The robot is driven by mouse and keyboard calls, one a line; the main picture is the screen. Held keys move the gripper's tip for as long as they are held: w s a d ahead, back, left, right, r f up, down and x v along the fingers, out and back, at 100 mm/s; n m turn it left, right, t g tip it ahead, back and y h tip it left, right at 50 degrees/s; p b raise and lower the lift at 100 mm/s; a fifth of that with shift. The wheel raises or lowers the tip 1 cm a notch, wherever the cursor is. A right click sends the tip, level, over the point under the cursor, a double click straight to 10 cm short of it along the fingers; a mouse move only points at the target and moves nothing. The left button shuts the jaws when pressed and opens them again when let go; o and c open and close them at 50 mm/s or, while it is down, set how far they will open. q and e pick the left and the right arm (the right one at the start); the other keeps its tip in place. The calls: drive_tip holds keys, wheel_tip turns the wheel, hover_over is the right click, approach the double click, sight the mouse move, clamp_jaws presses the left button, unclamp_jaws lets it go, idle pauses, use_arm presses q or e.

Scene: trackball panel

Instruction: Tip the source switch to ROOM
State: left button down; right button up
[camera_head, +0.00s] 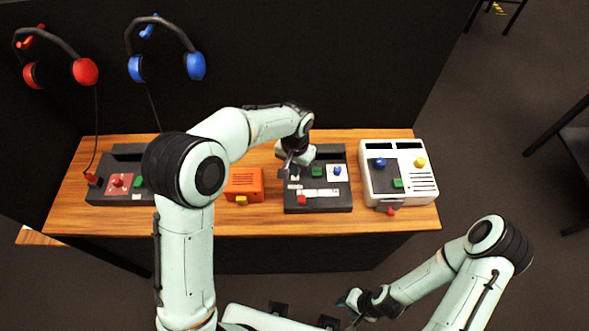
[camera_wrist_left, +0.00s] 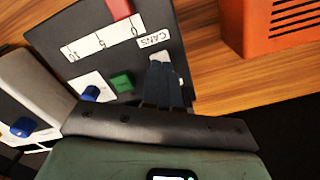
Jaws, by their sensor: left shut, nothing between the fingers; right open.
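The dark panel (camera_head: 335,205) in the middle of the table carries a white scale strip, a red slider knob, a green button and a blue knob. In the left wrist view the panel (camera_wrist_left: 85,20) shows a label reading CANS (camera_wrist_left: 155,39). A small pale piece (camera_wrist_left: 158,57), apparently the source switch's plate, shows beside that label, mostly covered by my fingers. My left gripper (camera_head: 285,172) is shut and empty, its fingertips (camera_wrist_left: 164,68) over that piece; I cannot tell if they touch. The switch's tilt and any ROOM label are hidden. My right gripper (camera_head: 347,303) is open and away from the table.
An orange box (camera_head: 245,183) stands left of the panel, and a white console (camera_head: 400,185) stands to its right. Another dark panel (camera_head: 105,192) with a red plate sits at the far left. Red (camera_head: 85,72) and blue (camera_head: 195,67) headphones hang on the back wall.

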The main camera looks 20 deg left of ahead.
use_arm(q)
wheel_tip(320, 180, up, 5)
drive_tip(key=shift+f+p, duration=0.1)
drive_tip(key=shift+p, duration=0.85)
use_arm(e)
drive_tip(key=w+r, duration=0.2)
drive_tip(key=r, duration=0.1)
drive_tip(key=shift+w, duration=0.35)
drive_tip(key=shift+s, duration=0.1)
